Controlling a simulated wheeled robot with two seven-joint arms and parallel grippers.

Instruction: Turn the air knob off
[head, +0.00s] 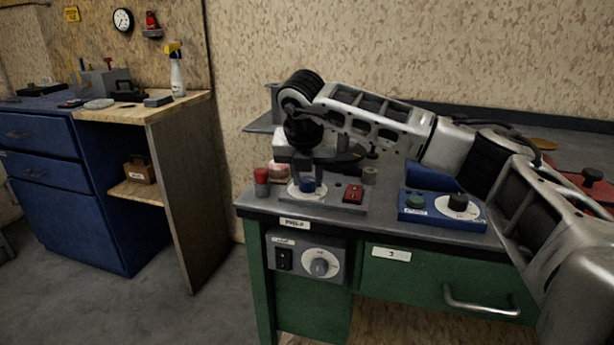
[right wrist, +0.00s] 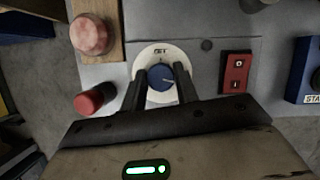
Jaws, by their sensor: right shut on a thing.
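A blue knob (head: 307,186) sits on a round white dial on a grey panel on top of the green bench. In the right wrist view the knob (right wrist: 161,76) has a pale pointer mark facing right, and short lettering shows at the top of its dial (right wrist: 158,51). My right gripper (head: 306,176) points down over the panel, and its two fingers (right wrist: 160,80) are closed on the two sides of the blue knob. My left gripper is in neither view.
A red rocker switch (head: 353,193) is right of the knob; a red cylinder (head: 261,176) stands to its left. A blue box (head: 440,210) with a green button and black knob stands farther right. A grey knob (head: 320,266) is on the bench front.

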